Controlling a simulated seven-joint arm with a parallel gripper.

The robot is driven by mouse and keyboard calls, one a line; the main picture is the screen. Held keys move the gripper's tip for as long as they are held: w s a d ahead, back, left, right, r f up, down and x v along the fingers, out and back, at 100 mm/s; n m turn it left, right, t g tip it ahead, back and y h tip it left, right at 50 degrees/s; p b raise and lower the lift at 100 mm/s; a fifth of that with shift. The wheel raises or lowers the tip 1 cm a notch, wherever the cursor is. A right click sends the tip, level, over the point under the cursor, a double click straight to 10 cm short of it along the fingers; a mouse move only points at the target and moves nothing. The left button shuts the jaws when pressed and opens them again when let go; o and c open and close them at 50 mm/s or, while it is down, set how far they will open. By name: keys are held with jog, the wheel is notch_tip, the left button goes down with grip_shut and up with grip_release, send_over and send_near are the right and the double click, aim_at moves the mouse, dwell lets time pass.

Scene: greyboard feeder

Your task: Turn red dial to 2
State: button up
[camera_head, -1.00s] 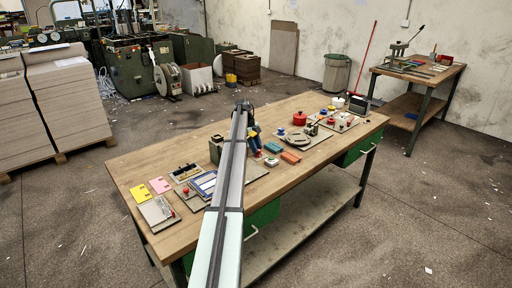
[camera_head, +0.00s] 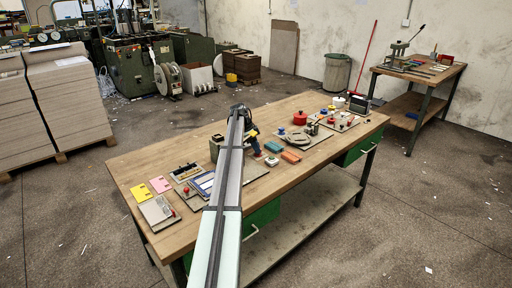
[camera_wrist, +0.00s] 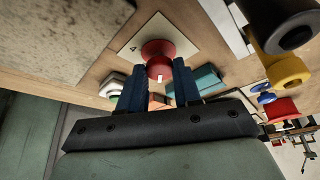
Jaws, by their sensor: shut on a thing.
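The red dial (camera_wrist: 157,50) sits on a pale square plate (camera_wrist: 185,38) in the wrist view. A small dark mark shows on the plate to the left of the dial; I cannot read it surely. My gripper (camera_wrist: 160,72) has its two dark blue fingers on either side of the dial's knob and is shut on it. In the head view my arm covers the dial, and only part of my gripper shows beside the arm above the workbench (camera_head: 320,185).
A teal block (camera_wrist: 207,80) and a white and green button (camera_wrist: 112,86) lie near the fingers. A yellow part and a black cylinder (camera_wrist: 285,25) stand close at the right. In the head view, a red pot (camera_head: 300,118) stands farther right.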

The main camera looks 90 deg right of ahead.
jog(key=shift+a+n+h, duration=0.15)
jog(key=shift+n+h, duration=0.25)
jog(key=shift+n, duration=0.8)
jog(key=shift+t, duration=0.3)
jog(key=o, duration=1.1)
jog(key=shift+c, duration=0.2)
jog(key=v, duration=1.3)
jog(key=shift+w+a+r, duration=0.15)
jog(key=shift+w+r, duration=0.05)
jog(key=shift+r, duration=0.1)
